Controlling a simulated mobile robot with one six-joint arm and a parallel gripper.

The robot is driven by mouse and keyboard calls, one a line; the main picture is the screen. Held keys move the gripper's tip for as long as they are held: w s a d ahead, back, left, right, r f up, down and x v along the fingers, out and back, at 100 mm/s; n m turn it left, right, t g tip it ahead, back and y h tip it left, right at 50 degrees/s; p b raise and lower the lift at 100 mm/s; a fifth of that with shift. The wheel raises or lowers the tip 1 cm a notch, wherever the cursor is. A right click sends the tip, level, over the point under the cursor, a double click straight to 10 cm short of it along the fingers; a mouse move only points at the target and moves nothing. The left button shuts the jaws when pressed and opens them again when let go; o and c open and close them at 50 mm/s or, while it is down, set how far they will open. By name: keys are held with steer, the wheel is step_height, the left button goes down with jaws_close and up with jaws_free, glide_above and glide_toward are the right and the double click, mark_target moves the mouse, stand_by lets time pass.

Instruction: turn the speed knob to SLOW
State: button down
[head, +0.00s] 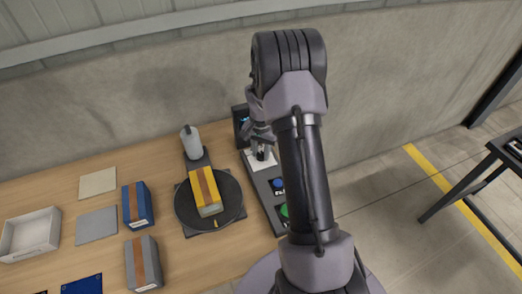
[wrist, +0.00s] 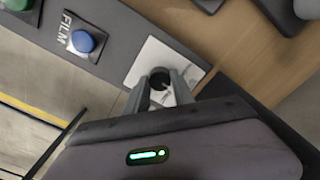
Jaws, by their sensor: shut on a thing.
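The speed knob (wrist: 160,79) is a small dark round knob on a white plate (wrist: 149,54) of the grey control panel (wrist: 123,30). In the wrist view my gripper (wrist: 161,93) has its two grey fingers on either side of the knob, shut on it. The fingers hide part of the knob and of the plate's markings, so the setting cannot be read. In the head view the knob (head: 261,156) shows as a dark spot beneath my gripper, with the white plate around it.
A blue button (wrist: 83,41) marked FILM and a green button (head: 284,210) are on the same panel. Left of it are a black turntable (head: 184,208) with a yellow box (head: 205,188), a blue box (head: 137,204), a grey box (head: 143,262) and a white tray (head: 10,243).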

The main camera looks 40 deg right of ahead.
mark_target(261, 154)
steer(key=n+p, duration=0.1)
steer(key=n, duration=0.3)
steer(key=shift+r+n, duration=0.1)
steer(key=shift+n, duration=0.2)
steer(key=shift+n+p, duration=0.55)
steer(key=shift+n, duration=1.45)
steer(key=c, duration=1.1)
jaws_free()
step_height(261, 154, up, 17)
steer(key=p, duration=0.4)
steer(key=shift+r+p, duration=0.15)
steer(key=shift+p, duration=0.2)
